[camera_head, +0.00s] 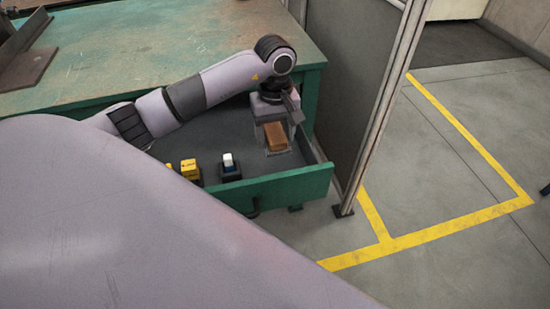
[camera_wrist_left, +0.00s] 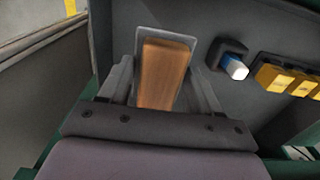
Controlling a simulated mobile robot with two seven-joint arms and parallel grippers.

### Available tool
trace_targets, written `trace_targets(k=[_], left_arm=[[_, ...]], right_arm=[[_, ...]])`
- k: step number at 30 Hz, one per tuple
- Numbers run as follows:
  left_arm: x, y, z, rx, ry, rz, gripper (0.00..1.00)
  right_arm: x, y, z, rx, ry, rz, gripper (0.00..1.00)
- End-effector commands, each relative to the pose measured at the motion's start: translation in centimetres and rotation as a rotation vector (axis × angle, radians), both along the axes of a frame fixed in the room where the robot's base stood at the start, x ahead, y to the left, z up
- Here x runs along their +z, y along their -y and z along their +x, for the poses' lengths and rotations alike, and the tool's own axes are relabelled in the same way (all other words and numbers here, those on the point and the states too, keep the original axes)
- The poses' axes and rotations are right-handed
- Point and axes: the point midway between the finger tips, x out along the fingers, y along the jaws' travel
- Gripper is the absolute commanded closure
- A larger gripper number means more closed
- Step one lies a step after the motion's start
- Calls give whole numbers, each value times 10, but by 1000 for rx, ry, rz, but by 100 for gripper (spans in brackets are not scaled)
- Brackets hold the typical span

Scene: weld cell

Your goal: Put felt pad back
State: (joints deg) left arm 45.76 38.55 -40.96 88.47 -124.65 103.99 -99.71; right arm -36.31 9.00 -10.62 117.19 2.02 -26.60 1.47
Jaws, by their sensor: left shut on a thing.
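The felt pad shows as a brown-orange block (camera_head: 276,137) at the right end of the open drawer, below my left gripper (camera_head: 274,122). In the left wrist view the block (camera_wrist_left: 163,72) lies between the two grey fingers of my left gripper (camera_wrist_left: 162,88), which is shut on it. A light grey outline (camera_wrist_left: 187,40) shows on the drawer floor around the block's far end. I cannot tell whether the block touches the floor. My right gripper is in neither view.
The drawer's green front (camera_head: 285,187) stands open under the green workbench (camera_head: 120,55). A white and blue block in a dark holder (camera_head: 231,172) and yellow items (camera_head: 189,168) are left of the pad. A grey panel (camera_head: 345,85) stands close right of the drawer.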

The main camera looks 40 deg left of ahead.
Motion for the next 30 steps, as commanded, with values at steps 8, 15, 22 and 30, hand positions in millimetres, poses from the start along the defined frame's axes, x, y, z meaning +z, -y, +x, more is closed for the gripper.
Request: trace_targets(k=[8,15,22,30], left_arm=[[-40,0,1,1,2,-1,65],[-67,1,0,0,-2,-2,65],[-84,0,0,-1,2,-1,65],[-88,0,1,-1,2,1,65]], right_arm=[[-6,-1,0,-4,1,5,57],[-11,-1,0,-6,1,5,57],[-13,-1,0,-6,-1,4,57],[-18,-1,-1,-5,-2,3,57]])
